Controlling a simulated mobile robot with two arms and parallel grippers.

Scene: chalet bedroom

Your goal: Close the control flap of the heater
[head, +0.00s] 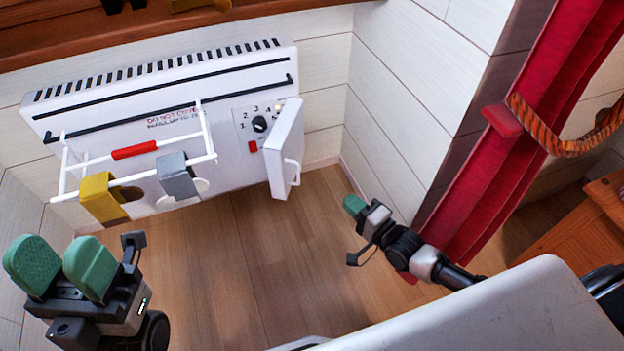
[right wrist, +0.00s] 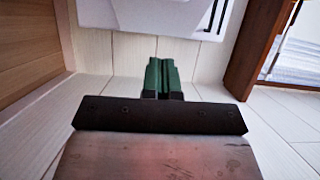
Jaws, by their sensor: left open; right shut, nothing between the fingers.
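The white heater (head: 215,90) is mounted on the wall in the head view. Its control flap (head: 284,148) is a white panel standing open at the heater's right end, with a small handle on its right side. The numbered dial (head: 260,124) and a red switch beside it are uncovered. My right gripper (head: 354,205) is shut and empty, to the right of and lower than the flap, apart from it. In the right wrist view its green fingertips (right wrist: 162,76) are together. My left gripper (head: 62,266) is open and empty at the lower left, below the heater.
A white rack (head: 80,158) hangs on the heater's front, with a yellow cloth (head: 100,197), a grey cloth (head: 178,178) and a red item (head: 134,151). A red curtain (head: 532,125) hangs at the right. The wooden floor (head: 250,250) between my grippers is clear.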

